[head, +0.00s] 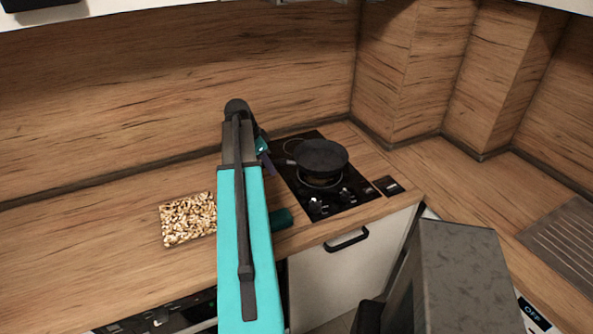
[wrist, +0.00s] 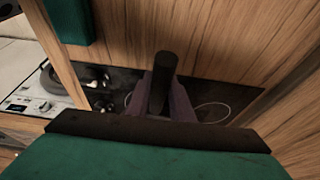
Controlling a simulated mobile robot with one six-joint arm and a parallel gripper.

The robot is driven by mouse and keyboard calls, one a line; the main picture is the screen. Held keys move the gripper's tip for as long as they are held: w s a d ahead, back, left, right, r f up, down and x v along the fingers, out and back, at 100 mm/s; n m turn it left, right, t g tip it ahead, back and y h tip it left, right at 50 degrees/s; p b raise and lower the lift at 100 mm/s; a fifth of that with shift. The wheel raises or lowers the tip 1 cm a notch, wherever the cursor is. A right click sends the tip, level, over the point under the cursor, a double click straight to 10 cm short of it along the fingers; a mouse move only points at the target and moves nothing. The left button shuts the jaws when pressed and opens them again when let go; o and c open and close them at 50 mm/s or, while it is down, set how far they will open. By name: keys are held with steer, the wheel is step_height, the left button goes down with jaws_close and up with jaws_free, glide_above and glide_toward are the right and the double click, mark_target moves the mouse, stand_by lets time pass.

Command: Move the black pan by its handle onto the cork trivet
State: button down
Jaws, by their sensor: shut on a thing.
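The black pan (head: 320,156) is over the dark hob, its handle (head: 284,162) pointing left. A burner ring shows below its front edge, and I cannot tell whether the pan touches the hob. My gripper (head: 268,163) is shut on the handle, left of the pan. In the wrist view, the dark handle end (wrist: 162,75) stands between the purple-grey fingers (wrist: 165,103); the pan body is hidden there. The cork trivet (head: 188,219), a speckled tan square, lies on the counter left of my arm. Its right edge is close to my arm in the picture.
The hob (head: 355,192) has knobs at its front. A dark green object (head: 281,218) stands near the counter's front edge, partly behind my arm; it also shows in the wrist view (wrist: 70,20). The wooden splashback (head: 170,100) rises behind. The counter around the trivet is clear.

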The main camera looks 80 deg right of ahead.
steer(key=w+a+r+n+t+h+b, duration=0.15)
steer(key=w+a+n, duration=0.55)
steer(key=w+a, duration=0.8)
steer(key=w+a+r+n+t+b, duration=0.1)
steer(key=w+a+n+t+b, duration=0.2)
steer(key=w+a+n, duration=1.05)
steer(key=w+a+r+n+t+y+b, duration=0.1)
steer(key=w+a, duration=0.4)
steer(key=a, duration=0.7)
steer(key=w+a+r+n+y+b, duration=0.1)
steer(key=w+a+n, duration=0.3)
steer(key=a, duration=0.9)
steer(key=w+a+n+t+y+b, duration=0.1)
steer(key=w+a, duration=0.5)
steer(key=a, duration=0.7)
steer(key=shift+w+a+r+n+t+y+b, duration=0.15)
steer(key=shift+w+r+n+t+y+b, duration=0.35)
steer(key=shift+n, duration=0.35)
steer(key=shift+s+f, duration=0.1)
